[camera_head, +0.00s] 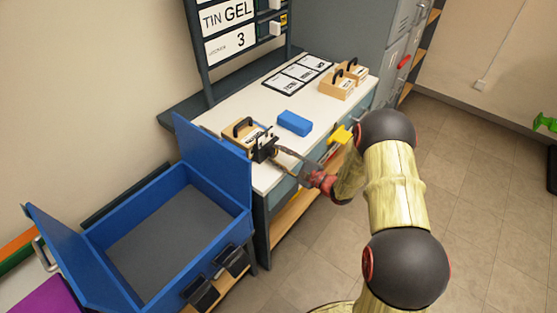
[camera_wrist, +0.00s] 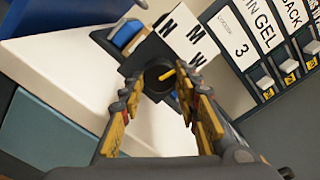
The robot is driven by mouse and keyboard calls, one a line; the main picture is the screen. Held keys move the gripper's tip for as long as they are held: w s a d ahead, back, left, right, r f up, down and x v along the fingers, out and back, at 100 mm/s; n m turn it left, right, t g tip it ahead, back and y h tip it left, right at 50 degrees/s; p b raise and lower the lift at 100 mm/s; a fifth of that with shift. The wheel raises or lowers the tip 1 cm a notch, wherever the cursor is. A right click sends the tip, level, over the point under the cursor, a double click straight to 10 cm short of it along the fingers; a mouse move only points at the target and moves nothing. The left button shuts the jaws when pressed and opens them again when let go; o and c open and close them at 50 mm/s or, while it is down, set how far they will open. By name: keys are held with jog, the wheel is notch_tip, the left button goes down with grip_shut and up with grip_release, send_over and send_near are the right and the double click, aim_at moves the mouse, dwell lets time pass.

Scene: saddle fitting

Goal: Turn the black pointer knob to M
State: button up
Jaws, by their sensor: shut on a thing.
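The black pointer knob (camera_wrist: 155,78) shows in the wrist view, round and dark, with a yellow pointer mark slanting up and to the right. My gripper (camera_wrist: 159,85) has one finger on each side of it and is shut on it. White label plates (camera_wrist: 184,35) above and right of the knob carry the letters N, M and W, seen tilted. The mark points between the plates' side and the right finger; I cannot tell exactly which letter it meets. In the head view, my gripper (camera_head: 279,157) is at the black fixture (camera_head: 262,146) on the bench's near left, and the knob is hidden.
A blue block (camera_head: 295,123) lies on the white bench top (camera_head: 262,107). Wooden boxes with black handles (camera_head: 337,86) stand at the back right. A blue open bin (camera_head: 170,220) stands left of the bench. A sign rack (camera_head: 243,70) rises behind.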

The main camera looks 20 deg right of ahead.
jog(key=shift+n+b, duration=0.7)
jog(key=shift+n, duration=0.4)
jog(key=o, duration=1.2)
jog(key=shift+c, duration=0.2)
jog(key=v, duration=1.2)
